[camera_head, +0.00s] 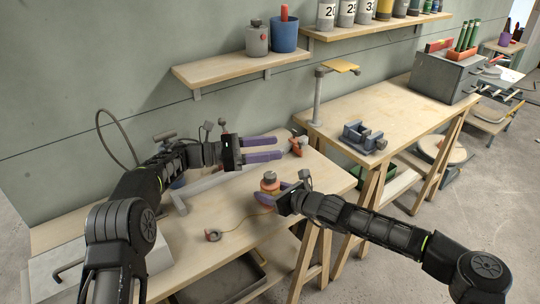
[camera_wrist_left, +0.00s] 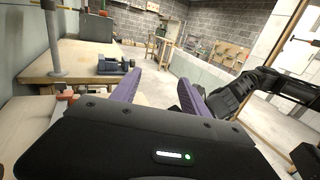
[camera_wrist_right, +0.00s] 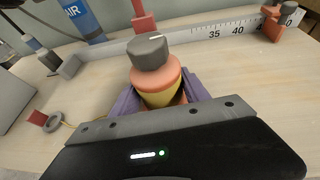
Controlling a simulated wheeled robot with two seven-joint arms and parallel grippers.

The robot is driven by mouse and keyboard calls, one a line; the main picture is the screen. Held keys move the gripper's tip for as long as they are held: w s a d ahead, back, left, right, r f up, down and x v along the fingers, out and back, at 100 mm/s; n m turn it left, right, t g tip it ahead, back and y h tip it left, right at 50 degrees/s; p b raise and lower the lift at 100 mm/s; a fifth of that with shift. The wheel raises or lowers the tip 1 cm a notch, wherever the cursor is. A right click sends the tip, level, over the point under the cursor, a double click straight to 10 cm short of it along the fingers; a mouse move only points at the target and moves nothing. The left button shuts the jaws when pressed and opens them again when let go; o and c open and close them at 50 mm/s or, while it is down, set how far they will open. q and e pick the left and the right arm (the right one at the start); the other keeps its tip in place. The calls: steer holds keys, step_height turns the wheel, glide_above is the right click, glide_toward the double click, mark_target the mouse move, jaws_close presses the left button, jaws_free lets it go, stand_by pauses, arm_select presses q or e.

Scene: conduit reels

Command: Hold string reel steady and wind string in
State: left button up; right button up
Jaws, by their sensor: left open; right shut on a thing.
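The string reel (camera_head: 269,183) stands on the near workbench, with an orange body, a yellow wound band and a grey knob on top. It also shows in the right wrist view (camera_wrist_right: 158,80). My right gripper (camera_head: 284,200) is shut around the reel's body from the right. The yellow string (camera_head: 240,222) runs loose from the reel across the bench to a small red and grey ring piece (camera_head: 213,235) at the left. My left gripper (camera_head: 264,149) is open and empty, above and behind the reel. Its spread purple fingers also show in the left wrist view (camera_wrist_left: 157,92).
A grey ruled rail (camera_wrist_right: 205,38) with a red clamp (camera_head: 297,145) lies behind the reel. A second bench holds a blue-grey vise (camera_head: 362,137). A shelf (camera_head: 240,67) hangs on the wall above. The bench front around the string is clear.

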arm_select(q)
steer(key=shift+o, duration=0.2)
steer(key=shift+n+t, duration=0.4)
steer(key=shift+t, duration=0.2)
steer(key=a, duration=0.3)
steer(key=w+a, duration=0.1)
steer(key=shift+w+a+r, duration=0.1)
steer(key=shift+a+r, duration=0.15)
steer(key=shift+r, duration=0.15)
steer(key=a+r+n+t+y, duration=0.1)
steer(key=a+r+n+t, duration=0.4)
steer(key=n, duration=0.5)
steer(key=a+r+n+t+y, duration=0.1)
steer(key=a+r+n+t, duration=0.1)
steer(key=a+n+t, duration=0.45)
steer(key=s+d+f+n+y, duration=0.2)
steer(key=d+n, duration=0.4)
steer(key=n, duration=0.8)
steer(key=s+d+f+n+g+y, duration=0.1)
steer(key=s+d+f+n+y, duration=0.2)
steer(key=n, duration=1)
steer(key=shift+s+d+f+n, duration=0.35)
steer(key=shift+s+d+f, duration=1.05)
steer(key=shift+f, duration=0.85)
steer(key=shift+w+f, duration=0.1)
